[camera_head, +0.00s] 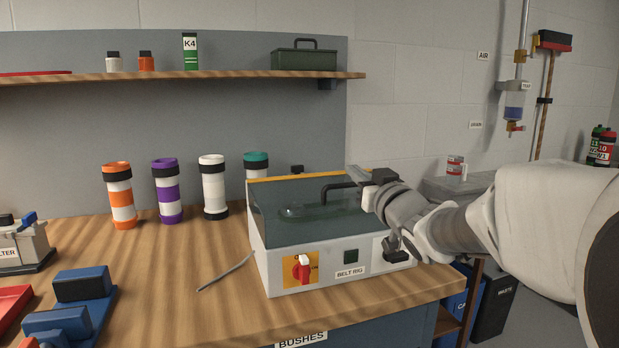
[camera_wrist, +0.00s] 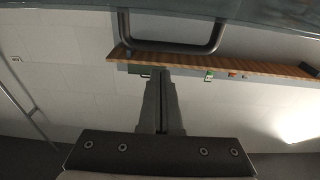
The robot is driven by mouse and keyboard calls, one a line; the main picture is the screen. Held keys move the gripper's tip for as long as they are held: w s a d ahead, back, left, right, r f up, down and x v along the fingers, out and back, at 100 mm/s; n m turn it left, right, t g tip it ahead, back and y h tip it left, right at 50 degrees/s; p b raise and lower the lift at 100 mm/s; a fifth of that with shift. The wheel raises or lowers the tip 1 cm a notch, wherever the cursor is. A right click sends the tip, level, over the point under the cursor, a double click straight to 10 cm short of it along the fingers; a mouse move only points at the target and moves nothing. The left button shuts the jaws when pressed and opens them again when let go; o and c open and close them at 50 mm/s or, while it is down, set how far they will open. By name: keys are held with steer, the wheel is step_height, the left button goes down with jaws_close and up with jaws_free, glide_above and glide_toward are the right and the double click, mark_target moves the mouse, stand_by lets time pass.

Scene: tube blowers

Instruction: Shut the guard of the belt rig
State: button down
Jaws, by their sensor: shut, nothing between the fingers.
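The belt rig (camera_head: 340,272) is a white box on the wooden bench, with a red switch on a yellow plate. Its guard (camera_head: 268,205) is a clear, dark-tinted cover with a yellow top edge and a dark bar handle (camera_head: 325,192). The guard seems to stand up above the box, but its exact tilt is hard to judge. My gripper (camera_head: 354,172) is shut and empty near the right end of the handle. In the wrist view the shut fingers (camera_wrist: 160,74) lie close to the handle (camera_wrist: 172,50), apparently not around it. Contact is unclear.
Several capped tubes (camera_head: 213,190) stand behind and left of the rig. A thin grey rod (camera_head: 227,271) lies on the bench (camera_head: 170,285) by its left side. A shelf (camera_head: 180,78) crosses the back wall. Blue blocks (camera_head: 82,285) are at front left.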

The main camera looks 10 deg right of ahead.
steer(key=s+d+f+m+g+h, duration=0.3)
steer(key=s+f+g+h, duration=0.25)
steer(key=s+f, duration=0.8)
steer(key=s+a+f+g+y, duration=0.1)
steer(key=s+a+f+g, duration=0.2)
steer(key=s, duration=0.6)
steer(key=s+a+f+g+y, duration=0.1)
steer(key=s+a+f+g, duration=0.2)
steer(key=s, duration=0.6)
step_height(320, 180, up, 24)
steer(key=s+g+p, duration=0.1)
steer(key=p, duration=2.1)
steer(key=shift+n+g+p, duration=0.35)
steer(key=shift+n+p, duration=0.05)
steer(key=shift+f, duration=0.1)
